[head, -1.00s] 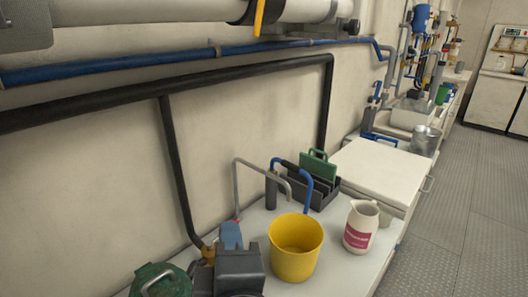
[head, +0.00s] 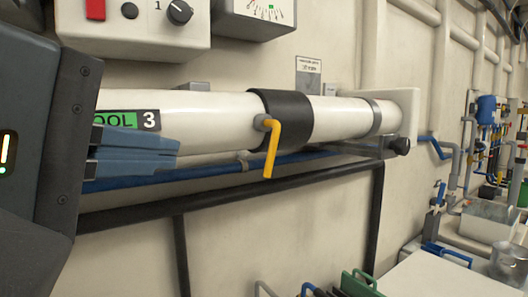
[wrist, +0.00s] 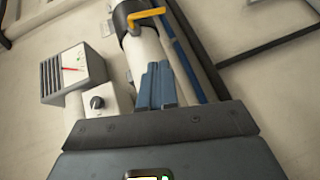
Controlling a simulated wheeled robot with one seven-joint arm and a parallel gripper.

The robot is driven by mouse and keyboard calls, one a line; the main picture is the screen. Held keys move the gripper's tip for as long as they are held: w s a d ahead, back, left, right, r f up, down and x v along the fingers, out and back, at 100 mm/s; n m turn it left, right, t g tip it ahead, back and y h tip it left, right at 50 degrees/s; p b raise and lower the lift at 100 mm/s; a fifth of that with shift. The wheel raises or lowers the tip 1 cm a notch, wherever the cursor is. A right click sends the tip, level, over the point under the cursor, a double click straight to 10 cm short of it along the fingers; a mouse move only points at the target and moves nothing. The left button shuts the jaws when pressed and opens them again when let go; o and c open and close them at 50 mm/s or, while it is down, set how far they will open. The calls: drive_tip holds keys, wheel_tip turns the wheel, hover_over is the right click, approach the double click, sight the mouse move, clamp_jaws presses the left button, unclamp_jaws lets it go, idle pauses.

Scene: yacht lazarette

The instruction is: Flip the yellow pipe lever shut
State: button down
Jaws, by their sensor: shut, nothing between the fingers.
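The yellow lever (head: 271,148) is mounted on a black collar (head: 287,118) around a thick white pipe (head: 215,115) on the wall. In the head view its handle hangs down, across the pipe's length. In the wrist view the lever (wrist: 147,17) is at the top, beyond my fingertips. My gripper (head: 178,148) has blue fingers, shut and empty, in front of the pipe to the left of the lever and apart from it. In the wrist view my gripper (wrist: 157,72) points toward the collar. The pipe part behind my gripper is hidden.
A control box (head: 135,25) with a red switch and black knob is above the pipe, with a gauge (head: 257,15) beside it. A blue pipe (head: 310,154) and a black pipe (head: 310,179) run below. A white-topped counter (head: 440,275) is at lower right.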

drive_tip(key=p, duration=0.2)
approach(267, 162)
drive_tip(key=w+a, duration=0.2)
drive_tip(key=w, duration=0.3)
drive_tip(key=shift+w+d+f+p, duration=0.2)
drive_tip(key=shift+w+d, duration=0.05)
drive_tip(key=shift+d, duration=0.3)
drive_tip(key=shift+w+d+f+p, duration=0.15)
drive_tip(key=shift+w+d+f, duration=0.1)
drive_tip(key=shift+d, duration=0.3)
drive_tip(key=shift+w+d+f+p, duration=0.2)
drive_tip(key=shift+w+d, duration=0.05)
drive_tip(key=shift+d, duration=0.3)
drive_tip(key=shift+w+d+f+n+t+h, duration=0.15)
drive_tip(key=shift+d+n+t+h, duration=0.15)
drive_tip(key=shift+t, duration=0.15)
drive_tip(key=shift+w+d+f+n+t+h, duration=0.1)
drive_tip(key=shift+d+f+n+t+h, duration=0.15)
drive_tip(key=shift+t, duration=0.2)
drive_tip(key=shift+d+r, duration=0.1)
drive_tip(key=shift+d, duration=0.05)
